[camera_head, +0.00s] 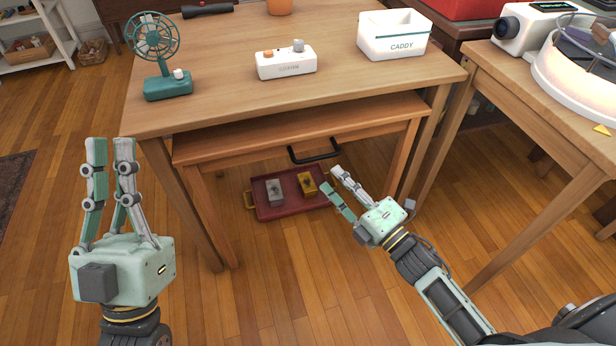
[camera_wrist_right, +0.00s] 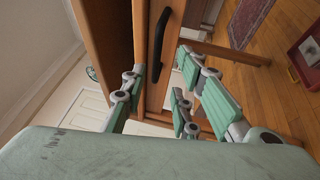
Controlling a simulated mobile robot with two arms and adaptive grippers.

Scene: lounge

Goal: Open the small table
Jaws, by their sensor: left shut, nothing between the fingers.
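The small table (camera_head: 290,132) is wooden and nests under a larger wooden table. Its top sticks out a little from under the larger table's front edge. A black bar handle (camera_head: 315,156) is on its front; the handle also shows in the right wrist view (camera_wrist_right: 159,45). My right gripper (camera_head: 331,178) is just below and in front of the handle, slanting up toward it. Its fingers are apart and empty, and the handle is beyond their tips. My left gripper (camera_head: 110,145) points up at the left, clear of both tables, shut and empty.
The larger table (camera_head: 225,50) holds a green fan (camera_head: 158,60), a white box with knobs (camera_head: 287,62) and a white caddy (camera_head: 394,38). A red tray (camera_head: 288,208) lies on the floor underneath. Another wooden table (camera_head: 530,100) stands at right. The floor in front is clear.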

